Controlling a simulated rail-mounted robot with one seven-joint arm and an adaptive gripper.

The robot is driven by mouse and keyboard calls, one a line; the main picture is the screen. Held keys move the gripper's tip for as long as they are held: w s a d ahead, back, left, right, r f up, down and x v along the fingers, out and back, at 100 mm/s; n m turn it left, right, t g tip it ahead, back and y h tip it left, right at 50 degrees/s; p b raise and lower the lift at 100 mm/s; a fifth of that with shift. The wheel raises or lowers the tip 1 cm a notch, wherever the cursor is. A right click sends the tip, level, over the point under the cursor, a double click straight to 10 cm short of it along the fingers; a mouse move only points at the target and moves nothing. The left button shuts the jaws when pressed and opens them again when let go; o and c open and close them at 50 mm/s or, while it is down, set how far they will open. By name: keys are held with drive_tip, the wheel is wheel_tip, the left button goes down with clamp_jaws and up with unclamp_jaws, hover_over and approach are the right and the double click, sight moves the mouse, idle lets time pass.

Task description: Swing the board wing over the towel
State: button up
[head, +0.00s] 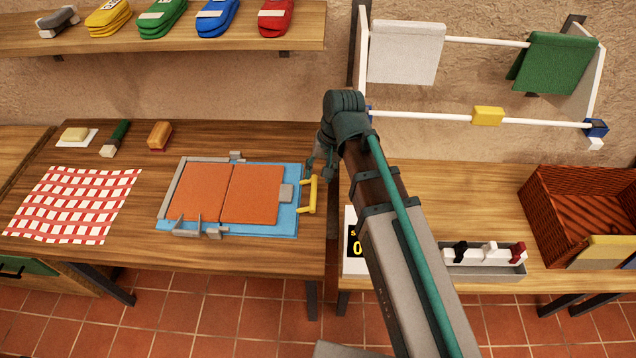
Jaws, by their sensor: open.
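A board with two orange panels lies flat on the left table: a left panel (201,192) and a right panel (252,194), with a seam between them. A grey tab (287,193) sits at the right panel's right edge. A blue towel (280,228) shows under and around the board. Which panel is the wing I cannot tell for sure. My gripper (320,171) is open, pointing down near the table's right edge, right of the board and apart from it. The wrist partly hides the fingers.
A checked cloth (75,204) lies left of the board; a brush (115,138) and an orange-brown block (159,136) lie behind. Right of a gap are a second table, a tray (485,261), a wicker basket (570,203) and a rail overhead.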

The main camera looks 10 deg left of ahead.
sight(314, 187)
drive_tip(key=shift+p+x, duration=0.5)
drive_tip(key=shift+x, duration=2.2)
drive_tip(key=shift+d, duration=0.1)
clamp_jaws()
